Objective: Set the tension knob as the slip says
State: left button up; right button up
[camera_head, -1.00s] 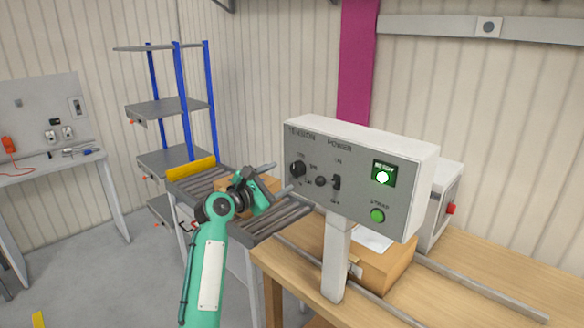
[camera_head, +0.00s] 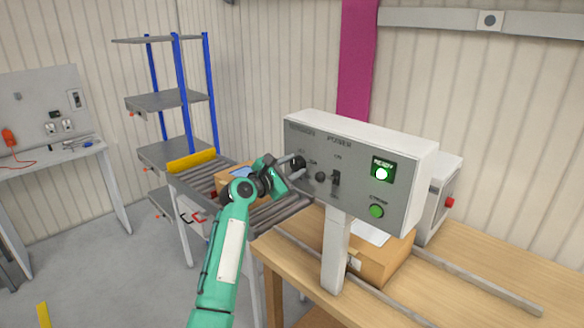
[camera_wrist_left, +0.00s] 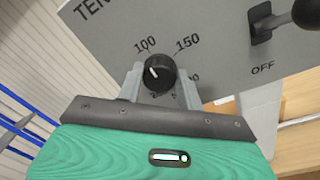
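The tension knob (camera_wrist_left: 158,74) is black with a short white pointer mark. In the left wrist view the mark points up and left, near the "100" label; "150" is up and right, and lower labels are partly hidden. My left gripper (camera_wrist_left: 157,82) has one finger on each side of the knob; I cannot tell whether they touch it. In the head view my left gripper (camera_head: 287,170) is at the knob (camera_head: 298,163), on the left of the grey control panel (camera_head: 350,202). A white sheet (camera_head: 369,233) lies on a carton below the panel; its writing is not readable. My right gripper is not in view.
The panel also carries a black power switch (camera_head: 337,178), a lit green READY display (camera_head: 382,172) and a green button (camera_head: 376,211). Its post stands at the wooden table (camera_head: 458,265). A roller conveyor (camera_head: 285,212) lies behind my left arm.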

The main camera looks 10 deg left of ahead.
pick_arm(q)
jog(key=shift+c, duration=0.8)
jog(key=shift+f, duration=0.1)
